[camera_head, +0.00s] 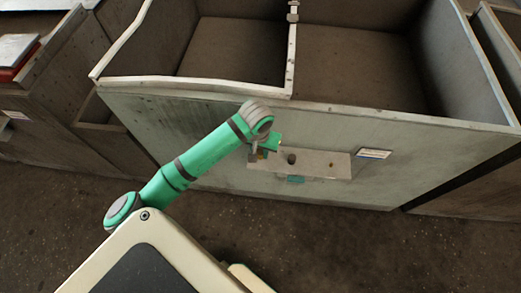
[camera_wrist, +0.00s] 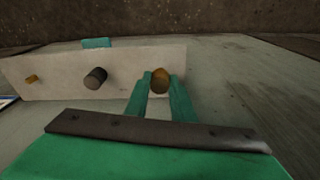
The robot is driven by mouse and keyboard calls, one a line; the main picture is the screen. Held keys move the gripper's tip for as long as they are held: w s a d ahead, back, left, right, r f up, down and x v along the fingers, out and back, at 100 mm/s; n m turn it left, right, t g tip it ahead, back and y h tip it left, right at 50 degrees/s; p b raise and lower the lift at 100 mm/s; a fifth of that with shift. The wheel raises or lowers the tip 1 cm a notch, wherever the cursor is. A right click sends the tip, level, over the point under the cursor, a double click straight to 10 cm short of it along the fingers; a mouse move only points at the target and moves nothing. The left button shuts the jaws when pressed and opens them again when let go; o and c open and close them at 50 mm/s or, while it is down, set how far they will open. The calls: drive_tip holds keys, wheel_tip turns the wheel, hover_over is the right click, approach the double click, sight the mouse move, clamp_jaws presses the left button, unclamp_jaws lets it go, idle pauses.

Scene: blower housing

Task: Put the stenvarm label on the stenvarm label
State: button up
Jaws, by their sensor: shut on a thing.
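My gripper (camera_wrist: 161,82) has its two green fingers closed around a brass-coloured knob (camera_wrist: 160,76) at one end of a pale plate (camera_wrist: 55,67). In the head view my gripper (camera_head: 262,153) is at the left end of this plate (camera_head: 325,164), against the grey front wall of a bin.
The bin's wall (camera_head: 220,186) stands above a dark floor (camera_head: 330,240). Its two open compartments look empty. Another bin stands at left (camera_head: 60,130).

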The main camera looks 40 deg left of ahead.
drive_tip(key=shift+f, duration=0.8)
drive_tip(key=o, duration=1.1)
wheel_tip(320, 180, up, 11)
drive_tip(key=s, duration=0.1)
drive_tip(key=shift+s+d+f, duration=0.15)
drive_tip(key=shift+d, duration=0.05)
